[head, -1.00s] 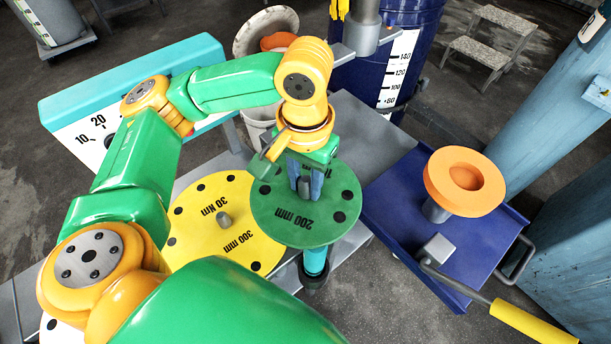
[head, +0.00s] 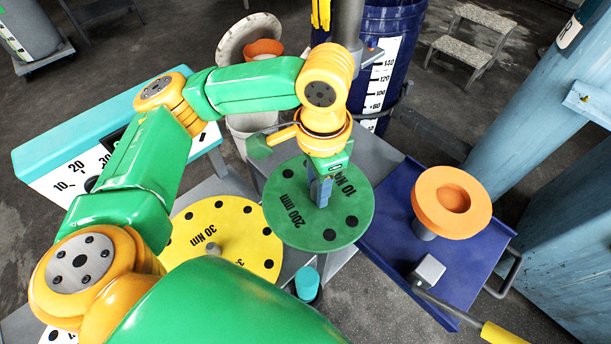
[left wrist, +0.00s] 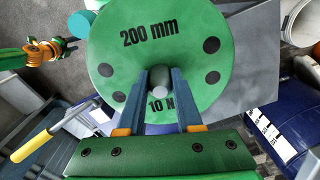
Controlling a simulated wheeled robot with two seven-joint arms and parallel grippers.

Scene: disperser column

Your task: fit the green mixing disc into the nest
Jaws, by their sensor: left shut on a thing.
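The green mixing disc (head: 322,222) is flat and round, with dark dots and "200 mm" on its upper face. My left gripper (head: 319,194) stands over it, shut on its central knob. The left wrist view also shows the disc (left wrist: 185,60) and the left gripper's fingers (left wrist: 160,82) on either side of the knob. A short teal cylinder (head: 306,281) in a dark holder shows below the disc's near edge. I cannot tell which part is the nest; the disc hides what lies beneath it. A green and orange arm end, likely my right gripper (left wrist: 62,45), shows small in the wrist view.
A yellow disc (head: 190,235) with a central knob lies left of the green disc. An orange disc (head: 430,205) stands on a blue tray (head: 390,240) at right, beside a yellow-handled lever (head: 500,333). A blue drum (head: 405,30) and white bucket (head: 245,135) stand behind.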

